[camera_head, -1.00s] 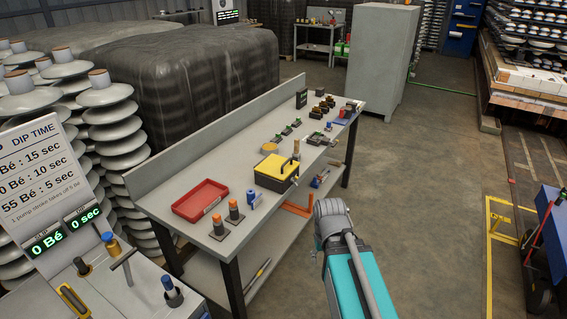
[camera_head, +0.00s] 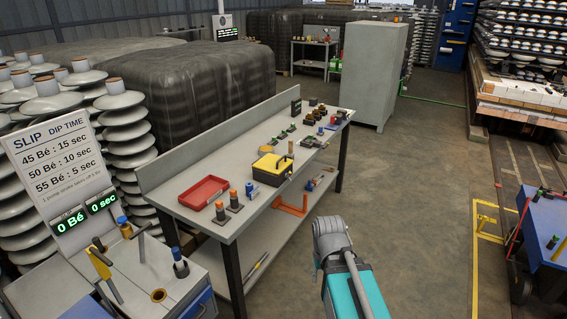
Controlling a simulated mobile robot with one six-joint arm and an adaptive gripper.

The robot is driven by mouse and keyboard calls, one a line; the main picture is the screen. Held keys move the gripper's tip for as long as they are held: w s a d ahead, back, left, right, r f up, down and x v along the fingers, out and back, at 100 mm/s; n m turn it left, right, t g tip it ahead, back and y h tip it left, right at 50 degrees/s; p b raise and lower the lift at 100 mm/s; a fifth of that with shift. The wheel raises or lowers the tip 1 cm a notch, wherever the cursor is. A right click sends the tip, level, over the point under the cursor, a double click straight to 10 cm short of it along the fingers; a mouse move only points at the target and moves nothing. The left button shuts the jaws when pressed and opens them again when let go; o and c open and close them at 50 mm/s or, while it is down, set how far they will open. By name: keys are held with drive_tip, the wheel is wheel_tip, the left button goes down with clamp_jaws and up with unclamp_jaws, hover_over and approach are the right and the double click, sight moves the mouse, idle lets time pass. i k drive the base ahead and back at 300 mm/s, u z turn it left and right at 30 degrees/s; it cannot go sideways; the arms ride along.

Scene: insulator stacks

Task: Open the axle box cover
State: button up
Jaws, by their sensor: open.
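A black box with a yellow top (camera_head: 272,167) stands on the grey workbench (camera_head: 262,122), near its front edge; it looks the most like the axle box, but I cannot be sure. Its yellow top lies flat on it, and a short upright peg stands at its right side. My arm, grey and teal, reaches up from the bottom of the view and ends in front of the bench, apart from the box. My gripper's fingers do not show; the arm's rounded grey joint hides that area.
A slip station (camera_head: 185,292) is at lower left, a blue cart (camera_head: 545,240) at right. Floor between is clear.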

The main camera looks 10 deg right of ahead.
sight(274, 164)
drive_tip(key=u, duration=0.35)
drive_tip(key=i, duration=1.25)
drive_tip(key=z, duration=0.35)
